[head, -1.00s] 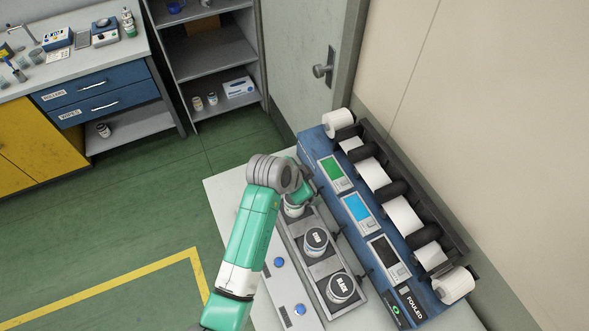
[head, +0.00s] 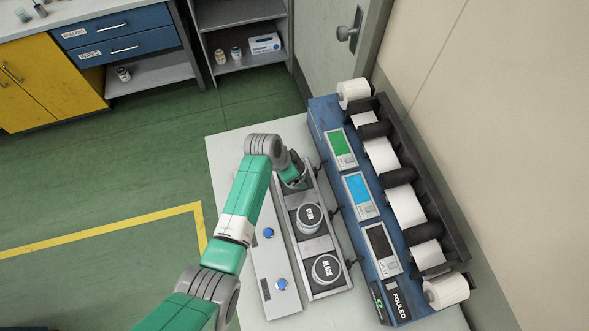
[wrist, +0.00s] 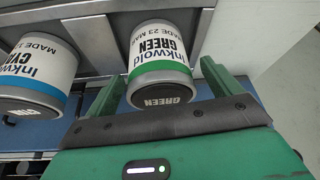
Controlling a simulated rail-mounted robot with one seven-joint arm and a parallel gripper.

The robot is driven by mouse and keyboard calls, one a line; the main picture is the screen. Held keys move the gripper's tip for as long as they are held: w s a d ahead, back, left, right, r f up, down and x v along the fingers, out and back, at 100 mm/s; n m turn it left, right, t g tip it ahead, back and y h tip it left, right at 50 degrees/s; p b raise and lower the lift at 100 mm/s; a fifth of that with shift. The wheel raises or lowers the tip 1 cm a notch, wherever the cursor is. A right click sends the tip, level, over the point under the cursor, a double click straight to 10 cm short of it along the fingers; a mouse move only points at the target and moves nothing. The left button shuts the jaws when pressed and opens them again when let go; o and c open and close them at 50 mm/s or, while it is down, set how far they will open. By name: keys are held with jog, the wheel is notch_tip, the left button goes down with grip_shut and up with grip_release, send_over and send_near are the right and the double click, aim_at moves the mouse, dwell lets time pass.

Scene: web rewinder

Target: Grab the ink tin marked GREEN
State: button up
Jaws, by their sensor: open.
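The ink tin marked GREEN (wrist: 160,62) is white with a green band and a dark lid, and fills the upper middle of the wrist view. My gripper (wrist: 163,90) is open, with one green finger on each side of the tin. The fingers show no clear contact with it. In the head view my gripper (head: 293,170) is at the far end of the tin rack and mostly hides the tin there. The cyan tin (wrist: 40,72), with a blue band, stands beside it, left of the left finger.
The grey rack (head: 318,245) also holds the cyan tin (head: 309,217) and the black tin (head: 327,268). A blue machine (head: 352,170) with screens and white rolls stands close on the right. A panel with blue buttons (head: 269,233) lies left of the rack.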

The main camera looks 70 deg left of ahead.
jog(key=shift+w+f, duration=0.2)
jog(key=shift+f, duration=0.15)
jog(key=c, duration=1.4)
jog(key=shift+o, duration=0.2)
jog(key=shift+r, duration=0.1)
